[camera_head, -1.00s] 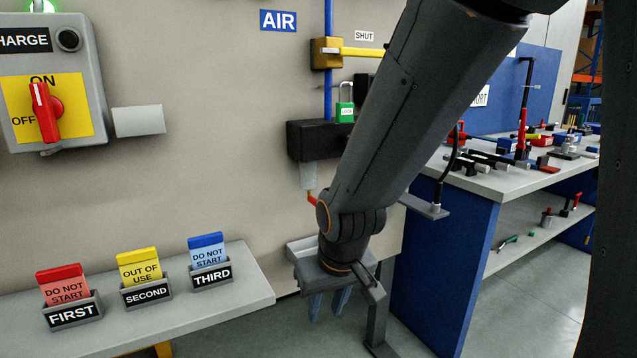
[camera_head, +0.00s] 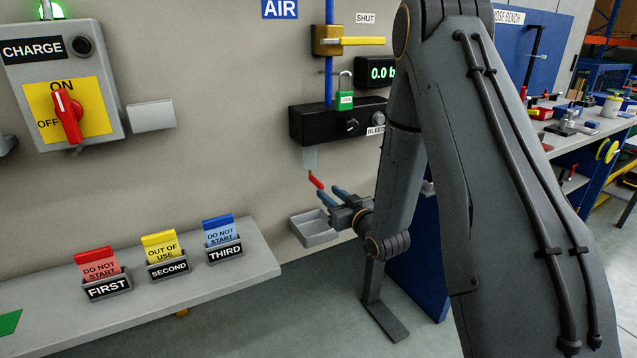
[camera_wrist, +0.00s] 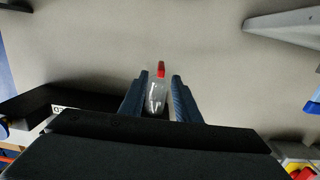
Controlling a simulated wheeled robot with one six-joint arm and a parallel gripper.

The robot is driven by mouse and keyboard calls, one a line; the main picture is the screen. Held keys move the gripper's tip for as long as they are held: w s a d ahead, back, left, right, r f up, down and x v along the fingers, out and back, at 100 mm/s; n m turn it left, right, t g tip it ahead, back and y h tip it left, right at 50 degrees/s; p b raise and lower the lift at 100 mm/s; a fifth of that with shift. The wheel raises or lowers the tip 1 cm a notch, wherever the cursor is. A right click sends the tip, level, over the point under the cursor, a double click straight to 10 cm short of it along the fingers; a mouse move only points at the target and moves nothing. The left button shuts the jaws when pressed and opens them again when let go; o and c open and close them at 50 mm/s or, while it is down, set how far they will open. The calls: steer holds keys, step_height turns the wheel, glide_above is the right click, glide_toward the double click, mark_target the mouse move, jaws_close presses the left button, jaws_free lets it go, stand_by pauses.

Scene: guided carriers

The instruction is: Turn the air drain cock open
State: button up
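The air drain cock's small red lever (camera_head: 316,180) hangs tilted under the pale drain bowl (camera_head: 310,158), below the black air unit (camera_head: 318,127). My gripper (camera_head: 326,190) is just below and to the right of the lever, its blue fingers pointing up and left. In the wrist view the gripper (camera_wrist: 158,82) is open. The red lever (camera_wrist: 161,69) and the clear bowl (camera_wrist: 156,97) appear in the gap between the fingers, with neither finger seen touching them. I cannot tell how far off in depth the lever is.
A grey tray (camera_head: 315,232) is fixed to the wall below the lever. A green padlock (camera_head: 345,98) hangs on the air unit, with a yellow valve handle (camera_head: 355,41) above. A shelf with tag holders (camera_head: 165,270) is at left. The wall left of the lever is clear.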

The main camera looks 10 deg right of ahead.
mark_target(322, 186)
steer(key=shift+w+r+t, duration=0.1)
steer(key=shift+t, duration=0.3)
steer(key=shift+w+a, duration=0.15)
steer(key=shift+w, duration=0.15)
steer(key=shift+p+x, duration=0.95)
steer(key=shift+x, duration=2.5)
steer(key=shift+a+r, duration=0.1)
jaws_close()
